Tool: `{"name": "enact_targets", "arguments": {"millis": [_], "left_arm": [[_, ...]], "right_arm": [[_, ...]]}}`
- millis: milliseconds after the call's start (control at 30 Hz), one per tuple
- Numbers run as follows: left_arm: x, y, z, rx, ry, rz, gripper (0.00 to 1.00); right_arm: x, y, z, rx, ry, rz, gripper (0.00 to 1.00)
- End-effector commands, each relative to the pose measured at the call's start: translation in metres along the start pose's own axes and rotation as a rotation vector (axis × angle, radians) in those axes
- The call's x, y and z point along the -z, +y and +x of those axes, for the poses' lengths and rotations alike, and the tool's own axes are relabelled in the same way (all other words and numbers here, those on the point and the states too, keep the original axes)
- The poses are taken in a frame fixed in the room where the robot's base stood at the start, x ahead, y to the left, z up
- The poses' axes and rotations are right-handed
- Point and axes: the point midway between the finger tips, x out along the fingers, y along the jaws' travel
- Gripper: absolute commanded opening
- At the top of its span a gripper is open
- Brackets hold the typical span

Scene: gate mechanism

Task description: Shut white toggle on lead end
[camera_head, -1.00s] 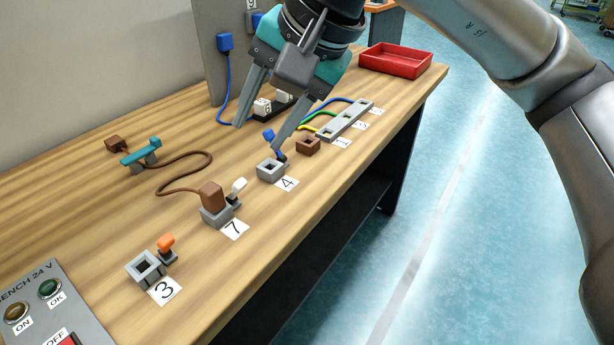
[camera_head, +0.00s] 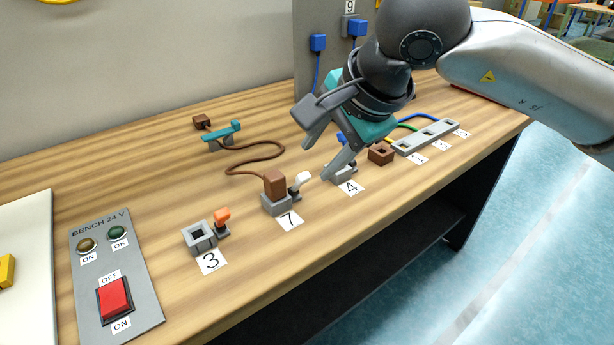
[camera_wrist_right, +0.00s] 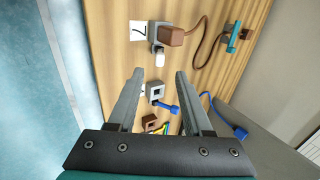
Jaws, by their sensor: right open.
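The white toggle (camera_head: 302,179) stands on a dark stem, leaning away from the brown lead end (camera_head: 275,184). The brown lead end sits on the grey socket (camera_head: 277,206) at label 7. In the right wrist view the white toggle (camera_wrist_right: 159,60) lies just beyond the fingertips, roughly midway between them, beside the brown lead end (camera_wrist_right: 172,36). My right gripper (camera_head: 319,160) is open and empty, above and to the right of the toggle, near the socket at label 4; it also shows in the right wrist view (camera_wrist_right: 159,72). My left gripper is not in view.
The grey socket (camera_head: 199,237) at label 3 has an orange toggle (camera_head: 222,215). The socket at label 4 (camera_wrist_right: 155,92) has a blue toggle (camera_wrist_right: 170,107). A brown cable runs to a teal clip (camera_head: 222,134). The bench panel (camera_head: 140,305) stands at the left.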

Motion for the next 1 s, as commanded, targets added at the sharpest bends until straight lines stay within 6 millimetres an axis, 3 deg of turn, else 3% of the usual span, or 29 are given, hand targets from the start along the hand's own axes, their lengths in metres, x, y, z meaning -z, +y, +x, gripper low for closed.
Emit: {"name": "enact_targets", "arguments": {"millis": [100,400,833,1000], "left_arm": [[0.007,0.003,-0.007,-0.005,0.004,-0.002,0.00],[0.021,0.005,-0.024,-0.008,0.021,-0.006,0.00],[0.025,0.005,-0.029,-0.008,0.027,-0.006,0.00],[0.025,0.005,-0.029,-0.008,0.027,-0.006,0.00]], "right_arm": [[-0.001,0.002,0.022,-0.003,-0.001,-0.001,0.50],[0.000,0.001,0.060,-0.002,-0.001,0.000,0.50],[0.000,0.000,0.068,0.000,0.000,-0.001,0.50],[0.000,0.000,0.068,0.000,0.000,-0.001,0.32]]}}
